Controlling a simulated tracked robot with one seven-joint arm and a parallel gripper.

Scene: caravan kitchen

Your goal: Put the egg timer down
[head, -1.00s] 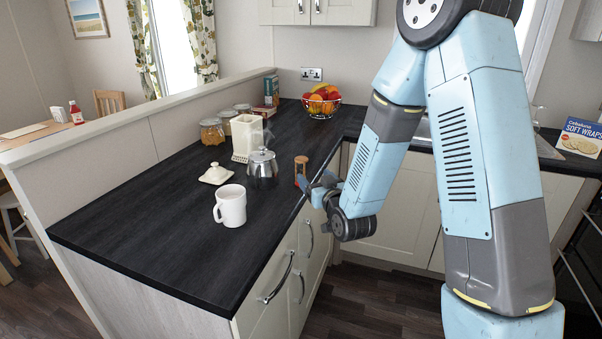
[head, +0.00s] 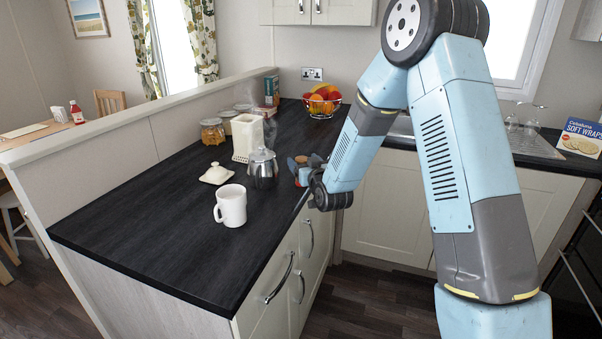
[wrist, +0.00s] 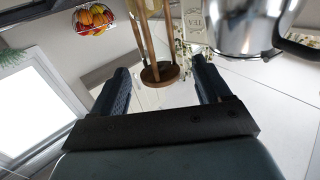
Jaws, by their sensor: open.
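The egg timer (wrist: 163,74) is a wooden hourglass type with round end discs and thin posts. In the wrist view it stands in front of my gripper (wrist: 163,88), whose two dark fingers are apart, one to either side of its near disc, with gaps visible. The far end of the timer is cut off at the top. In the head view my gripper (head: 302,170) is at the counter's right edge by the metal pot and covers most of the timer. Whether the timer's base touches the counter is hidden.
The metal pot (head: 263,168) stands close left of my gripper. A white mug (head: 231,206), white lid (head: 216,174), cream canister (head: 246,138) and fruit bowl (head: 322,102) stand on the dark counter (head: 150,235). The counter's front left is clear.

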